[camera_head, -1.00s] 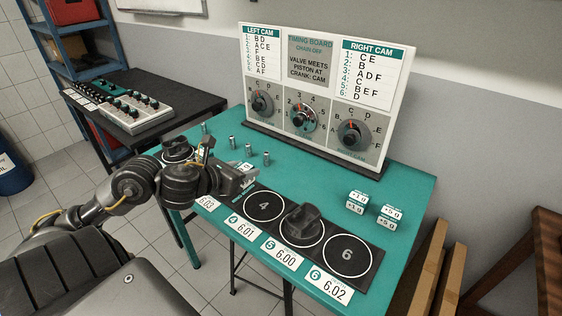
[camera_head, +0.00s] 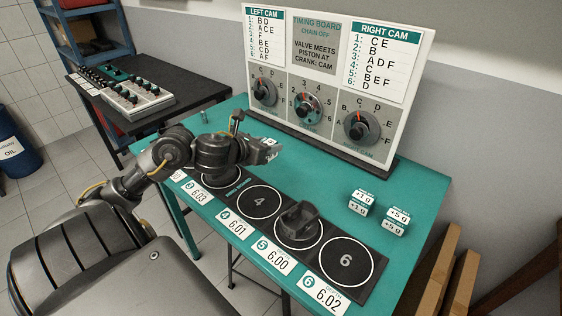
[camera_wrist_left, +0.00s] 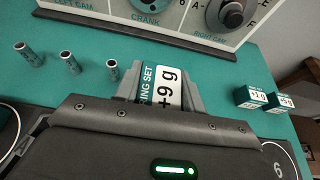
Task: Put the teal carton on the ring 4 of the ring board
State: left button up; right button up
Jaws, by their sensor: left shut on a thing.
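My left gripper (camera_head: 268,150) is shut on a carton with a teal band and a "+9 g" label (camera_wrist_left: 160,85), which shows between the fingers in the left wrist view. In the head view the carton is mostly hidden by the gripper. The gripper is above the teal table, behind ring 4 of the ring board. Ring 4 (camera_head: 259,203) is a white circle marked 4 on the black ring board (camera_head: 322,279), and it is empty. My right gripper is not in view.
A black part (camera_head: 299,220) stands on ring 5. Ring 6 (camera_head: 347,261) is bare. Small cartons (camera_head: 361,201) sit at the right of the table. Several small metal cylinders (camera_wrist_left: 113,70) stand at the back left. The timing board (camera_head: 330,90) stands upright along the back.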

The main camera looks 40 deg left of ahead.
pick_arm(q)
jog(key=b, duration=0.1)
send_over(280, 167)
jog(key=f, duration=0.6)
jog(key=shift+s+d+f, duration=0.1)
jog(key=shift+s+f, duration=0.05)
jog(key=shift+s, duration=0.1)
jog(key=f, duration=0.3)
jog(key=shift+w+f, duration=0.1)
jog(key=shift+w, duration=0.15)
jog(key=shift+f, duration=0.25)
jog(key=shift+f, duration=0.2)
jog(key=o, duration=1)
jog(key=shift+c, duration=0.2)
jog(key=shift+r, duration=0.15)
jog(key=v, duration=1.1)
jog(key=shift+s+r+b, duration=0.2)
jog(key=shift+s+b, duration=0.1)
jog(key=shift+s, duration=0.25)
